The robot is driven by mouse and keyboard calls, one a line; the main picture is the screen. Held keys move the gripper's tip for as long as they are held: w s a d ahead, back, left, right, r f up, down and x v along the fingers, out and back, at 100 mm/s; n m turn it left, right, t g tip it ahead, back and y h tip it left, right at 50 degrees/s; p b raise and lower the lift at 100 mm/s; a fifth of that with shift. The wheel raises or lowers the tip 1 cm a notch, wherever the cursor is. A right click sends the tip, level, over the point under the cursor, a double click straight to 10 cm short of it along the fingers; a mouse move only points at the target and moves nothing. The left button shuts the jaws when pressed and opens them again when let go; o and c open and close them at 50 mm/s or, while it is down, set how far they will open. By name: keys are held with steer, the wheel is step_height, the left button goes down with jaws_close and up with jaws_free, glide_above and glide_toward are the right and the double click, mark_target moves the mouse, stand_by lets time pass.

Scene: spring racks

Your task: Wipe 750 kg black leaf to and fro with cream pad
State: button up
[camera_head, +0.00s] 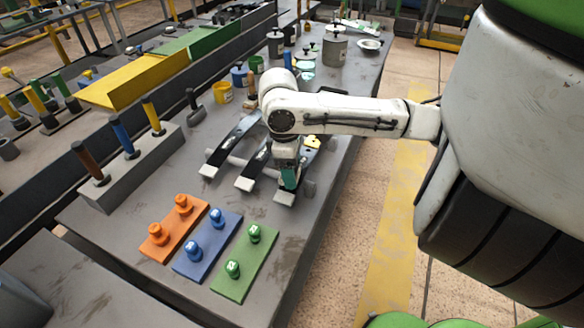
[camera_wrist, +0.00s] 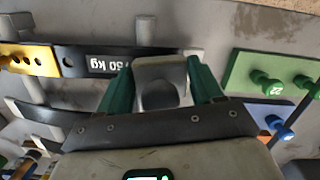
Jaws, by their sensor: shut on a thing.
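The black leaf (camera_wrist: 92,63) shows a white label in the wrist view, its end reading "50 kg" with the first character partly cut. It has a yellow holed piece (camera_wrist: 27,60) at its left. My gripper (camera_wrist: 162,82) has its green fingers shut on a pale cream-grey pad (camera_wrist: 160,70). The pad overlaps the right part of the leaf in this view; I cannot tell whether they touch. In the head view, my gripper (camera_head: 289,180) points down over the rightmost leaf and hides much of it. The pad is not clear there.
Two more dark leaves (camera_head: 230,145) lie to the left across pale rods. Orange (camera_head: 174,229), blue (camera_head: 207,246) and green (camera_head: 245,262) plates with knobs lie in front. A pegged block (camera_head: 130,168) stands left. Pots and weights (camera_head: 334,46) stand at the back.

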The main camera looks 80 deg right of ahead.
steer(key=shift+f+b, duration=0.4)
steer(key=shift+f, duration=0.25)
steer(key=shift+d, duration=0.1)
